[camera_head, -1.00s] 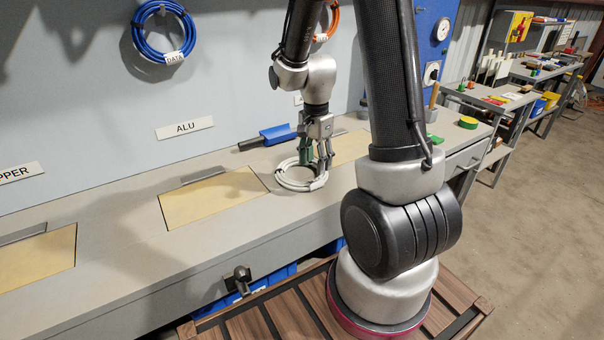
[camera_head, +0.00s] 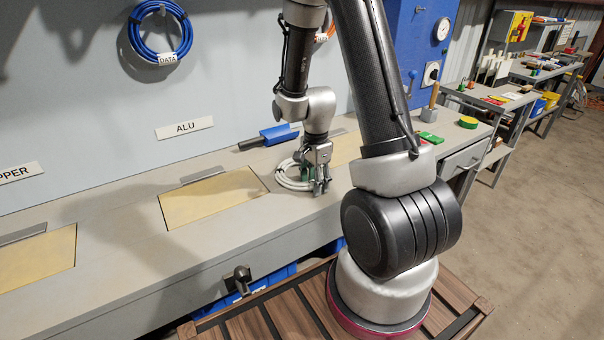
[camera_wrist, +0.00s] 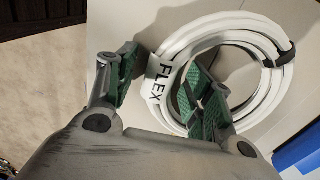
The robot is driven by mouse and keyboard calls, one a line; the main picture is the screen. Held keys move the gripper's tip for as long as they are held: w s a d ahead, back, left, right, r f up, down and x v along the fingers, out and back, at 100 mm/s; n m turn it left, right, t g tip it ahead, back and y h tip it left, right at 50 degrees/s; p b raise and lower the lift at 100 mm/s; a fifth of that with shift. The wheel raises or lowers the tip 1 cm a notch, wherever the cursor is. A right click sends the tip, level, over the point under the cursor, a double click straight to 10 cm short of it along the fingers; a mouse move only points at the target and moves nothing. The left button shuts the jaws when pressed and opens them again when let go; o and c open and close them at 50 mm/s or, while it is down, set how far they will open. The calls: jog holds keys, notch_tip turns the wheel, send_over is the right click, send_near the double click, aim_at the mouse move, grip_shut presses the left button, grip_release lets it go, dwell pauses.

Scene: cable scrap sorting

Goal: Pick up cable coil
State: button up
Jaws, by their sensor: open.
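The white cable coil (camera_head: 288,175) lies flat on the grey bench. In the wrist view the coil (camera_wrist: 231,30) has a white tag reading FLEX and a dark tie at its right side. My gripper (camera_head: 317,188) is low at the coil's right front side. In the wrist view my gripper (camera_wrist: 163,88) is open with green finger pads. One finger is outside the ring and the other is over its inner opening, with the tagged part of the ring between them. Whether the pads touch the cable cannot be told.
A yellowish panel (camera_head: 213,198) is set in the bench to the left, below the ALU sign (camera_head: 184,128). A blue cable coil (camera_head: 160,32) hangs on the wall. The bench front edge is close by.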

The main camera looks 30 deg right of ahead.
grip_shut()
